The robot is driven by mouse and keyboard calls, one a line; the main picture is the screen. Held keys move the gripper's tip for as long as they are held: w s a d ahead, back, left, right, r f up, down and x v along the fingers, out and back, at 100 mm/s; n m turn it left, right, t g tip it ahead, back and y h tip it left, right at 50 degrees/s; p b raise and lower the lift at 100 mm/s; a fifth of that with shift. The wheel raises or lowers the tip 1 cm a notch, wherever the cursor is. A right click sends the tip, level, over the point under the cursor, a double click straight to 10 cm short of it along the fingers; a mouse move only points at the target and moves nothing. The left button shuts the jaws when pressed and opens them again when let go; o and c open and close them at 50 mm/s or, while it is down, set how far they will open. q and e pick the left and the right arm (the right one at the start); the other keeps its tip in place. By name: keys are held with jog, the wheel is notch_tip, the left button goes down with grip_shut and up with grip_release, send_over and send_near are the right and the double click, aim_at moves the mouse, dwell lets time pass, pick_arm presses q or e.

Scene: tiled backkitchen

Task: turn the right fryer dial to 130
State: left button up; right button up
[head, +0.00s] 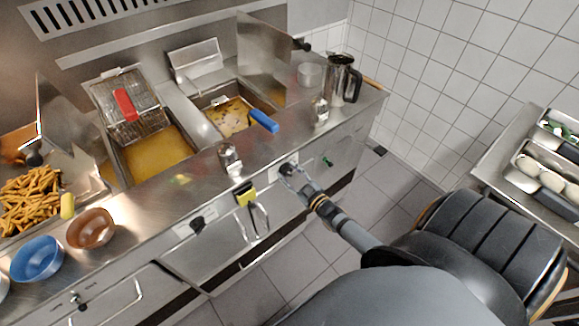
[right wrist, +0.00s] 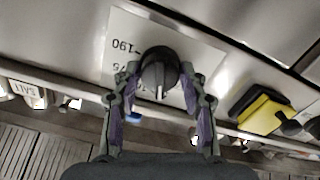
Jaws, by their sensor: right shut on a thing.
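The right fryer dial (head: 287,168) is a round black knob on the steel front panel below the right fryer. My right gripper (head: 291,177) reaches it from the front. In the right wrist view the dial (right wrist: 158,70) sits between the two fingers of my right gripper (right wrist: 160,88), which is shut on it. A light pointer mark on the dial points down in that view. The white scale plate (right wrist: 190,55) behind it shows an upside-down 190 and a partly hidden number ending in 75. The 130 mark cannot be made out. My left gripper is not in view.
The left fryer dial (head: 197,224) is further left on the panel. Tiled floor lies in front.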

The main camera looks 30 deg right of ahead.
jog(key=o, duration=1.2)
jog(key=shift+c, duration=0.2)
jog(key=s+d, duration=0.1)
jog(key=s, duration=1.1)
jog(key=s+d+f+m+g+h, duration=0.15)
jog(key=s+f+g, duration=0.4)
jog(key=f, duration=0.75)
jog(key=s+f+m+g+h, duration=0.15)
jog(key=s+f+g, duration=0.35)
jog(key=f, duration=0.9)
jog(key=s+a+f+g, duration=0.3)
jog(key=s+f, duration=0.2)
jog(key=s, duration=0.4)
jog(key=s+a+f+m+g, duration=0.1)
jog(key=s+a+f+g, duration=0.2)
jog(key=s+f, duration=0.3)
jog(key=s, duration=0.3)
jog(key=shift+s+a+m+y, duration=0.2)
jog(key=shift+s+m+y, duration=0.1)
